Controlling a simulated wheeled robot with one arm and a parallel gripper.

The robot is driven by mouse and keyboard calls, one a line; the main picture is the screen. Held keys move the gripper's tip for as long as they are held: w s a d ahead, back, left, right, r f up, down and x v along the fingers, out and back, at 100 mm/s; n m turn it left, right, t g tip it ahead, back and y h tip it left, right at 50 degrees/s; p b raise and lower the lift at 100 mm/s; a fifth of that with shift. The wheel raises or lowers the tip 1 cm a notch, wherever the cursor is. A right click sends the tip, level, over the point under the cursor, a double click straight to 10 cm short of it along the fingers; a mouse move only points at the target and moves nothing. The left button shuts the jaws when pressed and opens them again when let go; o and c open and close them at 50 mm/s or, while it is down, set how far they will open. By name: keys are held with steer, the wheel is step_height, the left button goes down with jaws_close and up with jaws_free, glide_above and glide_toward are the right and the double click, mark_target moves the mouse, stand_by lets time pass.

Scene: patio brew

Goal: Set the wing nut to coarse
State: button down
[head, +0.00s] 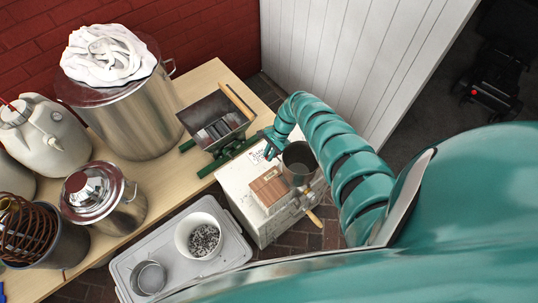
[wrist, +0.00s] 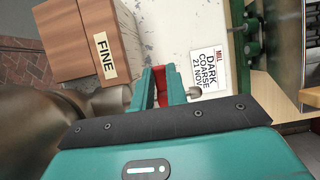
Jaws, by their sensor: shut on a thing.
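My gripper (wrist: 160,82) reaches down beside the green mill, its two teal fingers closed with a narrow strip of red showing between them. They are shut on what I take to be the wing nut, mostly hidden by the fingers. A short metal stud (wrist: 193,92) sticks out just right of the right finger. The green mill (wrist: 252,32) is at the right of the wrist view.
A white card reading "MILL DARK COARSE 21 NOV" (wrist: 208,71) lies near the fingers. A wooden box labelled "FINE" (wrist: 80,42) is at left. A grey lid (head: 229,256) carries bowls.

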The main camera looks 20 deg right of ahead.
steer(key=shift+w+d+f+g+y+b, duration=0.2)
steer(key=shift+y+b, duration=0.5)
steer(key=shift+b, duration=1.1)
steer(key=shift+s+d+r+g+y+b, duration=0.1)
steer(key=shift+d+g+y+b, duration=0.4)
steer(key=shift+b, duration=1.3)
steer(key=shift+a+r+y+b, duration=0.2)
steer(key=shift+r+y+b, duration=0.15)
steer(key=shift+y+b, duration=0.25)
steer(key=c, duration=1.4)
jaws_free()
steer(key=shift+r, duration=0.1)
steer(key=shift+w, duration=0.1)
steer(key=b+v, duration=0.8)
steer(key=v, duration=0.9)
steer(key=shift+r, duration=0.3)
